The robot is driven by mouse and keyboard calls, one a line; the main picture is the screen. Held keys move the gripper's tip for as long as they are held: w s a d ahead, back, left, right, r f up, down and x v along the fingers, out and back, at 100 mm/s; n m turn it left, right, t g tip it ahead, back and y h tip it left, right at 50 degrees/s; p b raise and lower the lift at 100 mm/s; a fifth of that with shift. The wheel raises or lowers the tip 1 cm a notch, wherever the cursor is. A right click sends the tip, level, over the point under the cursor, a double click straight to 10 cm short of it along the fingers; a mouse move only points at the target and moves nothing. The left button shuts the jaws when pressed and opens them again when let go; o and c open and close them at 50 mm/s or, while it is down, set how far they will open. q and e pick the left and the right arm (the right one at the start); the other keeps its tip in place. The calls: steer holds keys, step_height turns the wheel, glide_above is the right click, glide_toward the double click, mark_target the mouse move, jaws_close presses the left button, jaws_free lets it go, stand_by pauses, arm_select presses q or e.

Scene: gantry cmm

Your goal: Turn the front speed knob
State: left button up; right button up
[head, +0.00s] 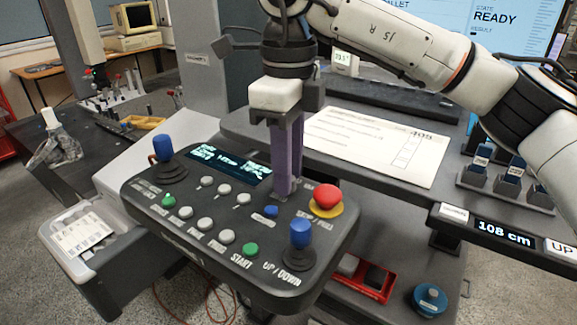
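The dark control panel (190,258) shows in the head view with two blue joysticks, several white buttons, green buttons, a small screen and a red stop button. My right gripper (285,192) points straight down, its purple fingers reaching the panel's top between the screen (232,165) and the red stop button (327,197). I do not see the speed knob clearly; the fingers cover the spot there. The two fingers look close together and overlap from this angle, so I cannot tell whether they are shut on anything. My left gripper is not in view.
The front blue joystick (301,236) and the stop button stand close to the right of the fingers. A white paper sheet (379,143) lies on the dark table behind. A red tray (361,278) and a blue round container (430,299) are lower right.

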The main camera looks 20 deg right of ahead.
steer(key=shift+o, duration=1.3)
step_height(320, 180, up, 10)
steer(key=p, duration=0.1)
steer(key=shift+r, duration=0.2)
